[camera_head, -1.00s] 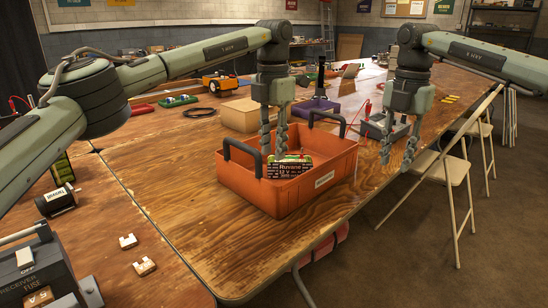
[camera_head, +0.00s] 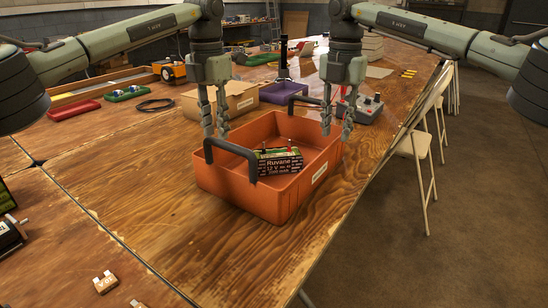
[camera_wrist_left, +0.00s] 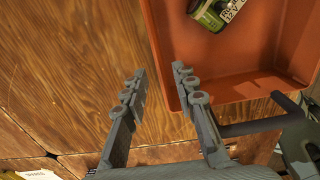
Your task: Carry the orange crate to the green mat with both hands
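The orange crate (camera_head: 272,205) stands on the wooden table with a dark handle at each end, the left handle (camera_head: 230,147) and the right handle (camera_head: 304,98). A green-and-black battery (camera_head: 280,163) lies in it. My left gripper (camera_head: 215,134) is open above the crate's back left corner, near the far end of the left handle. In the left wrist view its fingers (camera_wrist_left: 160,84) are apart with nothing between them, and the crate wall (camera_wrist_left: 163,55) is right beside them. My right gripper (camera_head: 337,136) is open at the crate's right side, near the right handle.
A cardboard box (camera_head: 222,102) and a purple bin (camera_head: 285,91) stand behind the crate. A grey control box (camera_head: 362,108) is close to my right gripper. Bare table lies in front and left of the crate; folding chairs (camera_head: 420,150) stand along the right edge.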

